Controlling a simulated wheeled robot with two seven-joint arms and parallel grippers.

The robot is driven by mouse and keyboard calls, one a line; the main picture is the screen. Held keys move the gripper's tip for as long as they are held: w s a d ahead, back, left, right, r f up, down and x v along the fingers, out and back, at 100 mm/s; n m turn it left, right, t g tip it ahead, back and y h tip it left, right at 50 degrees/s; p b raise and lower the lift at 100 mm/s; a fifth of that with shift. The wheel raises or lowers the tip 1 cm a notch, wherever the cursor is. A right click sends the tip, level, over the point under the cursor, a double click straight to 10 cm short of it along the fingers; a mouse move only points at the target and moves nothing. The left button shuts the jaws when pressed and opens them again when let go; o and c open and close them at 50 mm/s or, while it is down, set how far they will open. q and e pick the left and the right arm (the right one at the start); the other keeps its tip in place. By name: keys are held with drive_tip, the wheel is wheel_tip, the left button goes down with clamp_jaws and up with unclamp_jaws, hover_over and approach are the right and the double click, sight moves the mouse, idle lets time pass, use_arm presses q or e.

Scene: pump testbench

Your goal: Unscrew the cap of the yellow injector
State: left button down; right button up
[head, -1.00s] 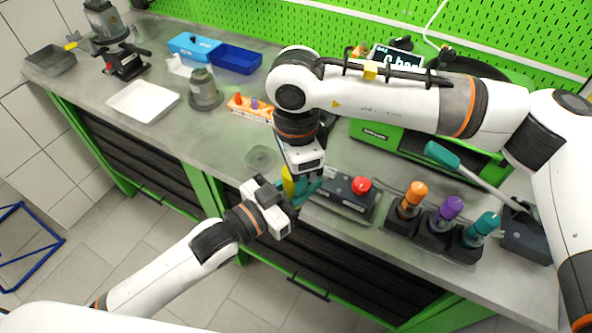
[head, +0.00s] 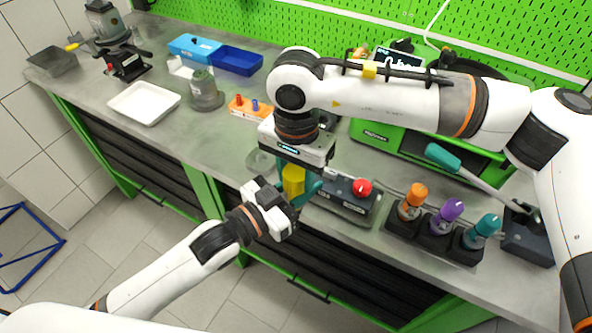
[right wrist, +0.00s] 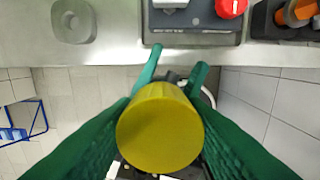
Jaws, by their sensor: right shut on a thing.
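The yellow injector is held off the table in front of its front edge. Its yellow cap (head: 293,180) shows in the head view and fills the middle of the right wrist view (right wrist: 160,128). My right gripper (head: 294,185) points down from above, its green fingers shut on the cap from both sides. My left gripper (head: 307,193) reaches in from the left, below the right one. Its teal fingertips flank the injector under the cap in the right wrist view (right wrist: 176,75), apparently closed on its body. The injector's lower part is mostly hidden.
A box with a red button (head: 362,187) stands just right of the grippers. Orange, purple and teal injectors (head: 452,210) stand in black holders further right. Floor is open below the grippers.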

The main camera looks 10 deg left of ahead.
use_arm(q)
drive_tip(key=shift+s+d, duration=0.1)
use_arm(e)
drive_tip(key=shift+w+r, duration=0.1)
drive_tip(key=shift+r, duration=0.05)
drive_tip(key=shift+r, duration=0.95)
